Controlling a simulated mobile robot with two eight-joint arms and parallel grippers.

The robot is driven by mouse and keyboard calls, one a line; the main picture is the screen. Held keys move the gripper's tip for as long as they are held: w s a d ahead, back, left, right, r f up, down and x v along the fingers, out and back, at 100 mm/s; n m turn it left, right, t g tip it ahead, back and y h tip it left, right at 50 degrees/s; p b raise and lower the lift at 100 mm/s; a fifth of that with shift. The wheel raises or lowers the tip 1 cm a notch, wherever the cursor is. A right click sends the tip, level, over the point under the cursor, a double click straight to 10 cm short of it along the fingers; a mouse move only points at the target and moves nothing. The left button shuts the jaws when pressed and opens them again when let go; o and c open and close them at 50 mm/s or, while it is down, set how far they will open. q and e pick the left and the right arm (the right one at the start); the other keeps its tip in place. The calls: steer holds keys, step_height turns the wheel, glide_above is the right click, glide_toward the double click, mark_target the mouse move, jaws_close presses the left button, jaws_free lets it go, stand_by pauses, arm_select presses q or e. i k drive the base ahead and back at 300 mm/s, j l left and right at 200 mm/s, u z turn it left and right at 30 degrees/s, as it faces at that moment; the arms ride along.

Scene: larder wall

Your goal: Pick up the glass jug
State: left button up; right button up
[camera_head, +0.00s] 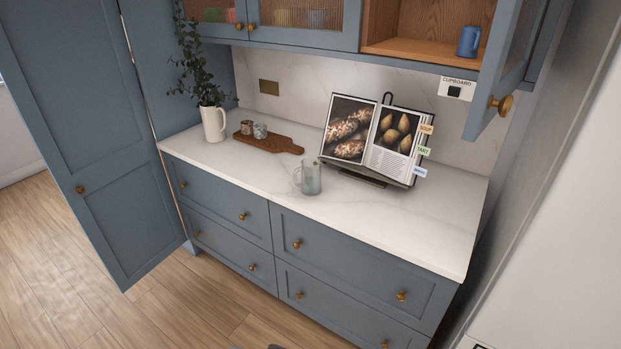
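The glass jug (311,179) stands upright on the white marble counter (420,222), near the middle of its length. It is clear, slightly bluish glass, with its handle on the left side. It stands in front of the open cookbook and apart from it. Neither of my grippers can be made out in the head view; only a small dark shape shows at the bottom edge, too little to tell what it is.
An open cookbook (397,137) on a stand is behind the jug. A wooden board (268,142) with small jars and a white vase (213,124) with leafy stems are to the left. An upper cupboard door (508,65) hangs open at right. The counter's front right is clear.

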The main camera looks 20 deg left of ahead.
mark_target(310, 168)
steer(key=i+j+u, duration=0.25)
steer(key=i+u, duration=0.15)
steer(key=i, duration=0.3)
steer(key=i+u, duration=0.45)
steer(key=i, duration=0.3)
